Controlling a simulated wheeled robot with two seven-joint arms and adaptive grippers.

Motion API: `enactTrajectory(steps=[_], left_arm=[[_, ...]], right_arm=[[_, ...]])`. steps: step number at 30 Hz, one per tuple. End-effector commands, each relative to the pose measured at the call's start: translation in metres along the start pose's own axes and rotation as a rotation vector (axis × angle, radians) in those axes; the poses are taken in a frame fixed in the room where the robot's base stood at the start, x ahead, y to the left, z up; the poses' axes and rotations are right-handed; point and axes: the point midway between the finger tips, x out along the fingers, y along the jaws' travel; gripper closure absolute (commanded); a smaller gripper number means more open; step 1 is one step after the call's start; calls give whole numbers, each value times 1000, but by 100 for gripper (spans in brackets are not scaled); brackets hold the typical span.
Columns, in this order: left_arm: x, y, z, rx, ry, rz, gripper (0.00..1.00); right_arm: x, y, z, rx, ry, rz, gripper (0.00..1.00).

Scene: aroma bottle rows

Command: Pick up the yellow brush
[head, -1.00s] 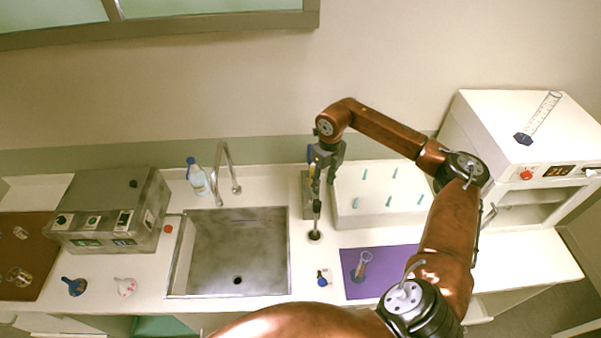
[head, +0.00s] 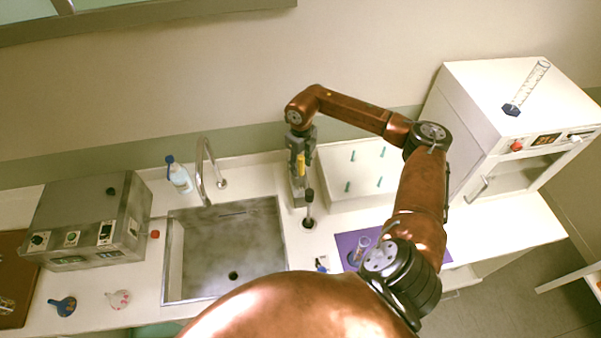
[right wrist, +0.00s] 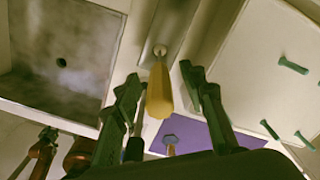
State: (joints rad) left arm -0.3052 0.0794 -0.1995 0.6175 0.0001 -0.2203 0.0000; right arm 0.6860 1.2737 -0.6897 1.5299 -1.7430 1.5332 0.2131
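The yellow brush (head: 301,163) stands upright at the grey holder (head: 297,192) to the right of the sink. Its yellow handle (right wrist: 159,92) shows in the middle of the right wrist view. My right gripper (head: 300,148) is over the holder, at the brush. In the right wrist view its two dark fingers (right wrist: 160,80) stand apart, one on each side of the yellow handle, with a visible gap on both sides. The brush's lower end is hard to see in the head view. My left gripper is not in view.
A dark-handled tool (head: 309,205) stands just right of the holder. A white rack with green pegs (head: 337,204) is to the right, the sink (head: 225,250) to the left. A purple mat (head: 345,240) with glassware lies in front; a white oven (head: 470,105) stands at right.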

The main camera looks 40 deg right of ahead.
Motion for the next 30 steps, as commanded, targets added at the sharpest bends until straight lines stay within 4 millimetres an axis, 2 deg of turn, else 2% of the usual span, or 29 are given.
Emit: enactTrajectory(steps=[1,6,12,27,30], left_arm=[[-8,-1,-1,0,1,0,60],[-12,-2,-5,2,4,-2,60],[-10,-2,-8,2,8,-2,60],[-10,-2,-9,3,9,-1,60],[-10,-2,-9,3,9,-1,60]], right_arm=[[5,1,0,0,4,3,62],[26,1,1,-1,2,1,62],[28,1,2,-3,0,0,62],[27,1,2,-3,0,0,96],[27,1,2,-3,0,0,100]])
